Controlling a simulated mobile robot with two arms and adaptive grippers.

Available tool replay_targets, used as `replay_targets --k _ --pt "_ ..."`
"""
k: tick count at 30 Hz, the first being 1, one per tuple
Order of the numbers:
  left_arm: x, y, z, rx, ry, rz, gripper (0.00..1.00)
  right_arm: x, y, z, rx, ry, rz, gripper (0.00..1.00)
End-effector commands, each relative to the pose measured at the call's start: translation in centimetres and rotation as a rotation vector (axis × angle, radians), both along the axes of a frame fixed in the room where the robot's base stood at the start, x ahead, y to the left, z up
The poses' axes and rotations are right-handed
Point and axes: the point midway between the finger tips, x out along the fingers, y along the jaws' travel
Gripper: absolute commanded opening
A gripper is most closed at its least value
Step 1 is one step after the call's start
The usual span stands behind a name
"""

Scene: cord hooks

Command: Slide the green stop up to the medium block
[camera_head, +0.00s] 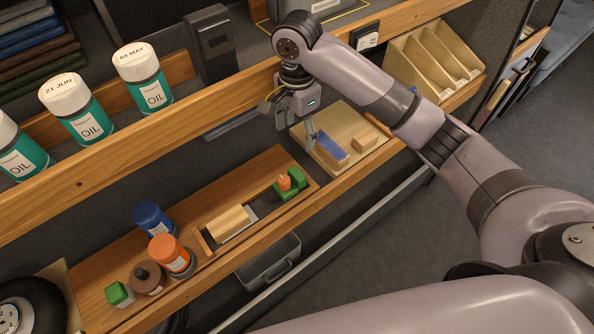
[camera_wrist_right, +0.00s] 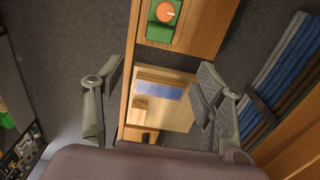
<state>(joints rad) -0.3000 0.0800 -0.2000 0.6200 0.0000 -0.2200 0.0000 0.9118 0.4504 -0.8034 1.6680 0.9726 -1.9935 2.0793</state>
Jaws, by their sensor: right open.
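The green stop (camera_head: 289,185), with an orange knob on top, sits at the right end of a shallow channel in the wooden rail. It also shows at the top of the wrist view (camera_wrist_right: 162,21). A pale wooden block (camera_head: 228,222) lies on a light plate toward the channel's left end, apart from the stop; I cannot tell if it is the medium one. A blue-faced block (camera_head: 332,150) and a smaller wooden block (camera_head: 365,144) lie on a tray to the right. My right gripper (camera_head: 297,126) is open and empty above that tray's left side. My left gripper is not in view.
Left of the channel stand a blue-capped jar (camera_head: 152,218), an orange-capped jar (camera_head: 169,254), a brown knob (camera_head: 147,277) and a green block (camera_head: 119,294). Oil bottles (camera_head: 142,75) line the shelf behind. A grey bin (camera_head: 268,262) hangs below the rail.

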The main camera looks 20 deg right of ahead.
Motion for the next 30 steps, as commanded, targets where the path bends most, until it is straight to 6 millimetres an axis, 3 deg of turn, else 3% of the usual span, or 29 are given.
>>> replay_targets --k 18,24,30 --pt "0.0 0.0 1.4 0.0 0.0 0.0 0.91 -0.2 0.0 -12.6 -0.001 0.003 0.003 0.63" --pt "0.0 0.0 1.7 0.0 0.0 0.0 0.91 -0.1 0.0 -15.5 0.0 0.0 0.005 0.63" --pt "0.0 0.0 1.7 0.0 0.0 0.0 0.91 -0.1 0.0 -16.6 0.001 -0.002 0.005 0.63"
